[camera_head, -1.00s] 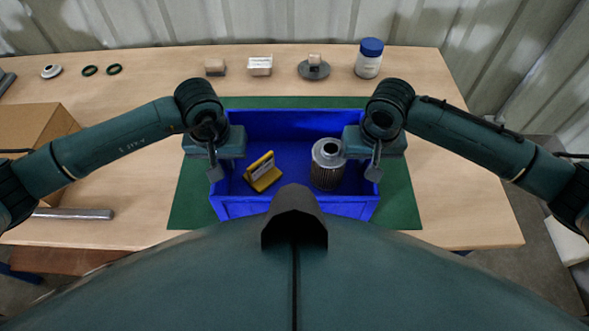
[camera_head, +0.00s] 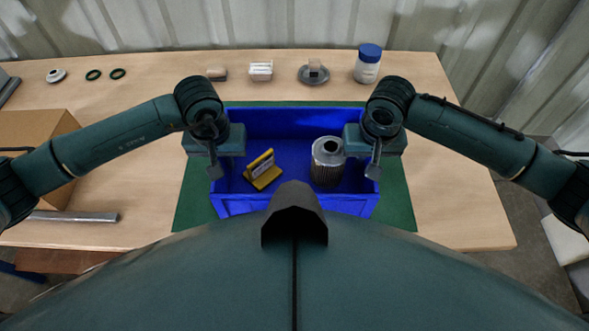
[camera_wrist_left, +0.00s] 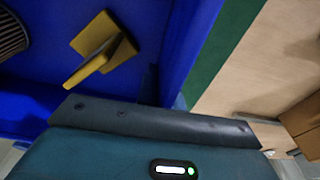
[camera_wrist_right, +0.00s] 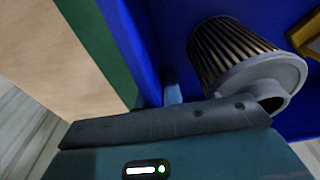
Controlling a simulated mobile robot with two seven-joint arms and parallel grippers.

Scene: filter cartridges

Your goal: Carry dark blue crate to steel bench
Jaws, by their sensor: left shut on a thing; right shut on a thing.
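The dark blue crate (camera_head: 290,125) is in front of me in the head view, over a green mat on the wooden table. A yellow stand with a label (camera_head: 262,170) and a metal filter cartridge (camera_head: 327,165) are in it. My left gripper (camera_head: 214,165) is shut on the crate's left wall, and my right gripper (camera_head: 374,165) is shut on its right wall. The left wrist view shows the yellow stand (camera_wrist_left: 103,45) inside the crate; the right wrist view shows the cartridge (camera_wrist_right: 235,60). I make out no steel bench in these views.
The wooden table (camera_head: 450,190) has a green mat (camera_head: 397,200), a cardboard box (camera_head: 40,140) and a metal bar (camera_head: 75,216) at left. Along the back are two dark rings, small blocks and a blue-capped white jar (camera_head: 368,64). A corrugated wall stands behind.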

